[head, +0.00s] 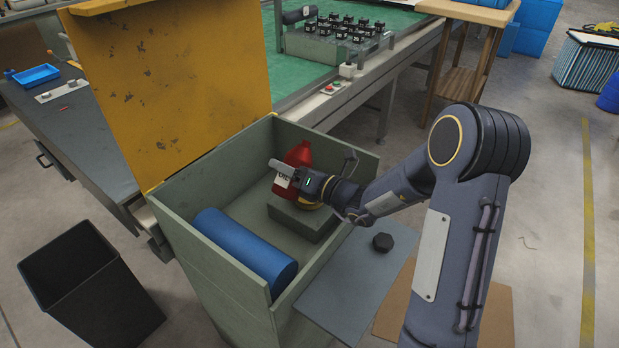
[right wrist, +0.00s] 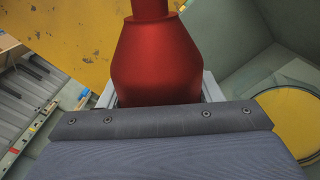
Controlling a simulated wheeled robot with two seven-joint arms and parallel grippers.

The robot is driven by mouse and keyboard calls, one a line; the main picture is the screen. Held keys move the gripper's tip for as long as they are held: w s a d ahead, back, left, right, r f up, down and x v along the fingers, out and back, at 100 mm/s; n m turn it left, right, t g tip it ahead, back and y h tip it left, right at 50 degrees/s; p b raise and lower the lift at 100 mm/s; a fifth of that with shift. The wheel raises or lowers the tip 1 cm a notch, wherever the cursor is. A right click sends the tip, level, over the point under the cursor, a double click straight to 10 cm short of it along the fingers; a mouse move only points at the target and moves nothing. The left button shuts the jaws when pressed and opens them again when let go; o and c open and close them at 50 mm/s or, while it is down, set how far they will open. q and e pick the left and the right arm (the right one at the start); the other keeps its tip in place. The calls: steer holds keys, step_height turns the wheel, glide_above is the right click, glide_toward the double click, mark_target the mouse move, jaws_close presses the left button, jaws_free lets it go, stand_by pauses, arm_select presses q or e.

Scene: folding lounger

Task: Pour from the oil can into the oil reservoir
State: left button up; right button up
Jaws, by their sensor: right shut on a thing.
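The red oil can (head: 300,152) with a white label is held in my right gripper (head: 283,172), above the inside of the open green box. The can looks roughly upright in the head view. In the right wrist view the red can (right wrist: 158,65) sits between the fingers, its narrower neck cut off by the top edge. A low grey-green block (head: 300,222), likely the oil reservoir, lies in the box below the gripper. A yellow round part (head: 308,205) shows on it, partly hidden by my wrist; a yellow disc (right wrist: 290,115) also shows in the wrist view. My left gripper is out of view.
A blue cylinder (head: 245,250) lies in the green box (head: 205,262). The yellow lid (head: 170,85) stands open behind. A black cap (head: 382,242) rests on the grey side shelf (head: 350,285). A black bin (head: 85,285) stands at left, a conveyor (head: 300,75) behind.

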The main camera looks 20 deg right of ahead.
mark_target(284, 181)
steer(key=n+b, duration=0.2)
steer(key=b, duration=0.1)
steer(key=a+f+n+b, duration=0.1)
steer(key=n+b, duration=0.1)
steer(key=b, duration=0.1)
steer(key=f+n+b, duration=0.1)
steer(key=n+b, duration=0.1)
steer(key=shift+s+a+f+n+b, duration=0.25)
steer(key=shift+s+a+n+b, duration=0.05)
steer(key=shift+s+n+b, duration=0.1)
steer(key=shift+a+n+b, duration=0.15)
steer(key=shift+n+b, duration=0.65)
steer(key=shift+s+r, duration=0.1)
